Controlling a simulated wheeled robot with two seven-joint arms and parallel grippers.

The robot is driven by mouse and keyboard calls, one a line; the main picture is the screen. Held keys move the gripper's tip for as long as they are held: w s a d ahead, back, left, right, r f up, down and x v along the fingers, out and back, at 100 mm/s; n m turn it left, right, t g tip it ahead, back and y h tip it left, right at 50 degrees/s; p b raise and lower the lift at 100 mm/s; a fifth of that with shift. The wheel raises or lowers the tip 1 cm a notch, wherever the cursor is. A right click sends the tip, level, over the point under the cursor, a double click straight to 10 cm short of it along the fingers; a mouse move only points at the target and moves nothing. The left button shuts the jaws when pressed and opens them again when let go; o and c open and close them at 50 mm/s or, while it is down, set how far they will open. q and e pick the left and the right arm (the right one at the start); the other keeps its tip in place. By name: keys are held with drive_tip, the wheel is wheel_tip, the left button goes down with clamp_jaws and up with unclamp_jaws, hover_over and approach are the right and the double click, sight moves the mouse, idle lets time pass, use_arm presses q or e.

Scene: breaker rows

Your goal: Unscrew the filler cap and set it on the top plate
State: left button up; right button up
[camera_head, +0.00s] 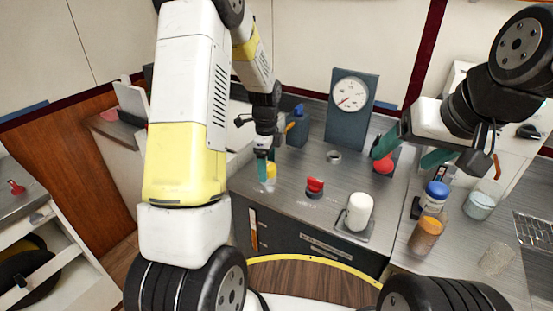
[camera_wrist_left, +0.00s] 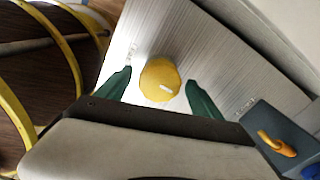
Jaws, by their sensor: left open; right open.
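A yellow round cap (camera_head: 271,171), which looks like the filler cap, sits on the brushed-metal top plate (camera_head: 303,163). In the left wrist view the cap (camera_wrist_left: 160,80) shows a white mark on its top. My left gripper (camera_head: 266,170) points down at it with fingers open, one on each side; in the left wrist view the left gripper (camera_wrist_left: 159,77) shows gaps between fingers and cap. I cannot tell whether the fingertips reach down to its height. My right gripper (camera_head: 410,152) is open and empty at the right, near a red knob (camera_head: 383,164).
A dial gauge (camera_head: 352,95) stands at the back. A red knob (camera_head: 315,187), a metal ring (camera_head: 333,157) and a white cylinder (camera_head: 359,211) stand on the plate. A blue box (camera_head: 297,128) with an orange lever is behind the cap. Jars (camera_head: 425,235) stand at right.

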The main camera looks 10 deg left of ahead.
use_arm(q)
drive_tip(key=shift+c, duration=0.5)
drive_tip(key=c, duration=1.2)
drive_tip(key=n, duration=1.7)
drive_tip(key=o, duration=1.2)
